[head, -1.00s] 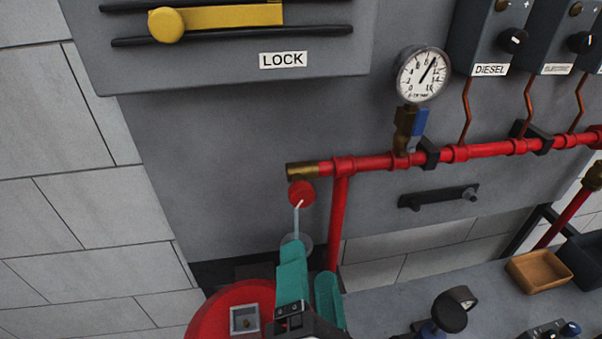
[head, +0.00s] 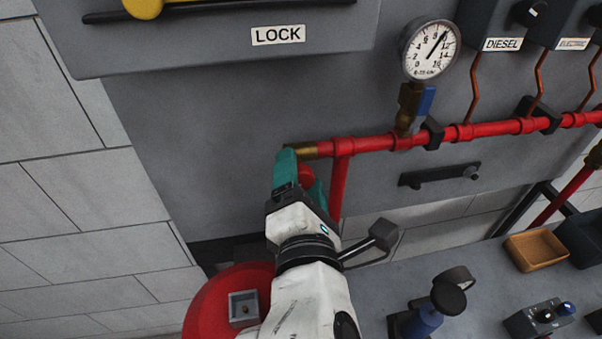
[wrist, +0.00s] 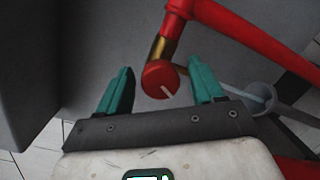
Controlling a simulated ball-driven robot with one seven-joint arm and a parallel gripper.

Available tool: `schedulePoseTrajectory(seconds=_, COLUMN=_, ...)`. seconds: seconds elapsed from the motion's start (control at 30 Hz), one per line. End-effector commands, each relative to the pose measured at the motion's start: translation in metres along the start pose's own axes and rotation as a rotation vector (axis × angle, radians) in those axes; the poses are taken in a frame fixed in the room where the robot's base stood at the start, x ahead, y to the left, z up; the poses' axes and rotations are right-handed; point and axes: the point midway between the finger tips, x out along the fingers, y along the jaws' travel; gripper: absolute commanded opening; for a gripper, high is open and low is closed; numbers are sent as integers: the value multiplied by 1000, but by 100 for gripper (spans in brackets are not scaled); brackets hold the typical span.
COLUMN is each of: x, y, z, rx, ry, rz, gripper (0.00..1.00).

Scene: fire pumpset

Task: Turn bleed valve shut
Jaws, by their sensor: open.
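The bleed valve's round red knob (wrist: 160,82) sits on the brass end (wrist: 165,48) of the red pipe. A pale line marks its face. In the wrist view my gripper (wrist: 158,68) is open, with one teal finger on each side of the knob; whether either touches it I cannot tell. In the head view my gripper (head: 302,168) is up at the pipe's end and partly hides the knob (head: 306,175). A pale stream (wrist: 238,89) shows behind the right finger, running toward a clear cup (wrist: 262,97).
A red pipe (head: 470,131) runs along the grey panel, with a branch (head: 339,190) going down close beside my gripper. A pressure gauge (head: 429,48) stands above the pipe. A black bracket (head: 438,175) is to the right. A red round body (head: 215,300) lies below.

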Motion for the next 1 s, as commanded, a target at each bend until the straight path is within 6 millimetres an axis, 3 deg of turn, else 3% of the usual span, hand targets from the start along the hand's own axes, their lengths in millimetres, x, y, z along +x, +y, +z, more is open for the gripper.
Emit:
schedulePoseTrajectory(seconds=0.37, x=6, y=0, z=0, rx=0, ry=0, rz=0, gripper=67)
schedulePoseTrajectory(seconds=0.9, x=5, y=0, z=0, rx=0, ry=0, rz=-1, gripper=15)
schedulePoseTrajectory(seconds=1.0, x=5, y=0, z=0, rx=0, ry=0, rz=-1, gripper=12)
